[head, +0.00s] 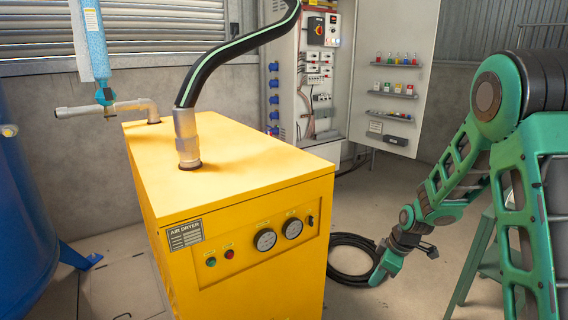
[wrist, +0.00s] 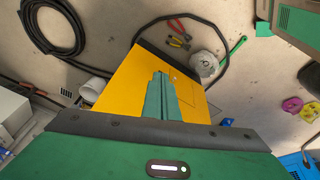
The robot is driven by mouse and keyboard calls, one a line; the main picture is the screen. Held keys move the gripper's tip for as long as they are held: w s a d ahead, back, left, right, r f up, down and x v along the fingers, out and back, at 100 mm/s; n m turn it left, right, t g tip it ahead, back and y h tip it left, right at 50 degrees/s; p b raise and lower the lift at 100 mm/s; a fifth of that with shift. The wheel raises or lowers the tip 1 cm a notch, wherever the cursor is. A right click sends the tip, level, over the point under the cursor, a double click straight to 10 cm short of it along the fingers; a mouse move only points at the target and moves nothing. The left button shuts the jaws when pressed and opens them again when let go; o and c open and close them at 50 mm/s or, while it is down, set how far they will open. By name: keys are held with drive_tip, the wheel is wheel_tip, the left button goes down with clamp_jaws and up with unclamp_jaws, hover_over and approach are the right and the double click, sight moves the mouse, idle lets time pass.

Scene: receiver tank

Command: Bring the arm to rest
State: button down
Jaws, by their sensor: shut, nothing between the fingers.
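My green arm (head: 455,175) is on the right in the head view, bent at the elbow and reaching down toward the floor. My gripper (head: 378,275) hangs low in front of the coiled black hose, to the right of the yellow air dryer. In the wrist view my gripper (wrist: 160,92) shows its green fingers together, with nothing between them. A flat yellow surface (wrist: 125,80) lies behind the fingers in that view; I cannot tell how far off it is.
The yellow air dryer (head: 240,165) stands left of my arm. A coiled black hose (head: 350,255) lies on the floor, and a green stand (head: 478,255) is close to my arm. The wrist view shows pliers (wrist: 178,40) and a grey round part (wrist: 205,64).

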drive_tip(key=s+d+r+m+g+h, duration=0.1)
drive_tip(key=s+d+r+m, duration=0.3)
drive_tip(key=s+r, duration=0.3)
drive_tip(key=s+d+r+m+h, duration=0.1)
drive_tip(key=s+d+r+m, duration=0.35)
drive_tip(key=s, duration=0.45)
drive_tip(key=s+d+r+m+g, duration=0.1)
drive_tip(key=s+d+r+m, duration=0.35)
drive_tip(key=s, duration=0.35)
drive_tip(key=s+r+m, duration=0.2)
drive_tip(key=s+m, duration=0.3)
drive_tip(key=s, duration=0.7)
drive_tip(key=shift+r+g, duration=0.3)
drive_tip(key=shift+r, duration=0.05)
drive_tip(key=shift+w, duration=0.1)
drive_tip(key=shift+w+d+f, duration=0.1)
drive_tip(key=shift+w+f, duration=0.15)
drive_tip(key=shift+w, duration=0.35)
